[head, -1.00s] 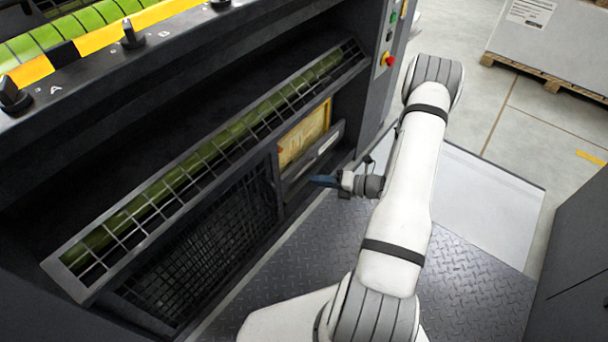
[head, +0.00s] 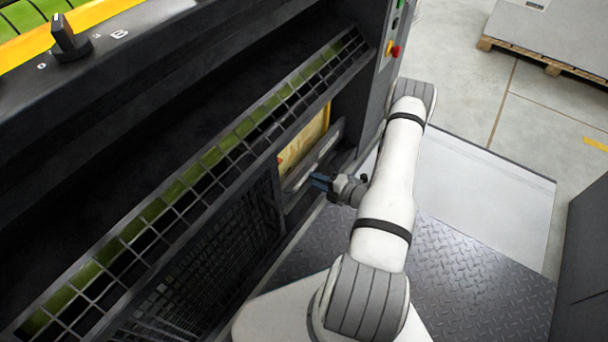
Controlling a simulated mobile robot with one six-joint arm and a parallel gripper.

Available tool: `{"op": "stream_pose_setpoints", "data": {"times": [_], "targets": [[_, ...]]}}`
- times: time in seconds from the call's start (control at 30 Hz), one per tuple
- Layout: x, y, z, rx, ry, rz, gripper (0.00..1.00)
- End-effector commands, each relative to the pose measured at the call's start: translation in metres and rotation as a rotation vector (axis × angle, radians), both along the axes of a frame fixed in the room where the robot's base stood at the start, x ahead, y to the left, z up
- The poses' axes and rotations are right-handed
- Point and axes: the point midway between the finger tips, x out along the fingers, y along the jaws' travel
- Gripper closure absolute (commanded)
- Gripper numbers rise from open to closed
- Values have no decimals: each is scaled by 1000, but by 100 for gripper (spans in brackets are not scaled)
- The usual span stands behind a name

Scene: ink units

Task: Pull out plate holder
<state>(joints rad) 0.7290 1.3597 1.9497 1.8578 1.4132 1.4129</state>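What looks like the plate holder (head: 328,147) is a dark slot-like frame with a pale strip. My gripper (head: 319,182), with blue-dark fingertips, is just in front of the lower part of this frame, pointing left toward the machine. I cannot tell whether the fingertips touch it. The fingers are small and overlap in this view, so their opening and anything between them cannot be made out.
A slanted wire guard (head: 205,160) with green behind it runs above the holder. A black mesh panel (head: 225,255) is to the left. Red and yellow buttons (head: 393,48) are on the machine's end. The diamond-plate floor (head: 470,265) at right is clear. A pallet (head: 545,60) stands far off.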

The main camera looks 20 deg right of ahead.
Motion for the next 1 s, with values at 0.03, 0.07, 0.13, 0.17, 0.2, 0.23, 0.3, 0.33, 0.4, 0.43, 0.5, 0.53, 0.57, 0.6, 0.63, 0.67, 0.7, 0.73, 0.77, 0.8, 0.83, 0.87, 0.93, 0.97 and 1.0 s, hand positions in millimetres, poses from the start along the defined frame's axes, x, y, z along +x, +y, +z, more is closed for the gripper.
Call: {"op": "stream_pose_setpoints", "data": {"times": [0.03, 0.07, 0.13, 0.17, 0.2, 0.23, 0.3, 0.33, 0.4, 0.43, 0.5, 0.53, 0.57, 0.6, 0.63, 0.67, 0.7, 0.73, 0.77, 0.8, 0.83, 0.87, 0.93, 0.97, 1.0], "targets": [[8, 6, -5, -1, -1, 4, 69], [12, 9, -6, -1, -1, 5, 69], [21, 15, -8, -1, -1, 5, 69], [24, 17, -9, -1, -2, 5, 69], [28, 20, -10, -1, -1, 4, 69], [31, 22, -10, -1, -1, 3, 69], [37, 25, -11, -1, -1, 3, 69], [38, 26, -11, -1, -1, 2, 69], [41, 27, -11, -1, -1, 2, 69], [41, 28, -11, -1, -1, 1, 69], [42, 28, -10, -1, -1, 1, 69], [42, 28, -10, -1, -1, 1, 69], [42, 28, -10, -1, 0, 1, 69], [42, 28, -10, -1, 0, 1, 69], [42, 28, -10, -1, 0, 1, 69], [42, 28, -10, -1, 0, 1, 69], [42, 28, -10, -1, 0, 1, 71], [42, 28, -10, 0, 0, 2, 74], [42, 28, -10, 0, 0, 2, 76], [42, 28, -10, 0, 0, 2, 80], [42, 28, -10, 0, 0, 2, 82], [42, 28, -10, 0, 0, 2, 84], [41, 28, -10, 0, 0, 2, 90], [41, 28, -10, 0, 0, 2, 93], [42, 28, -10, 0, 0, 2, 96]]}}
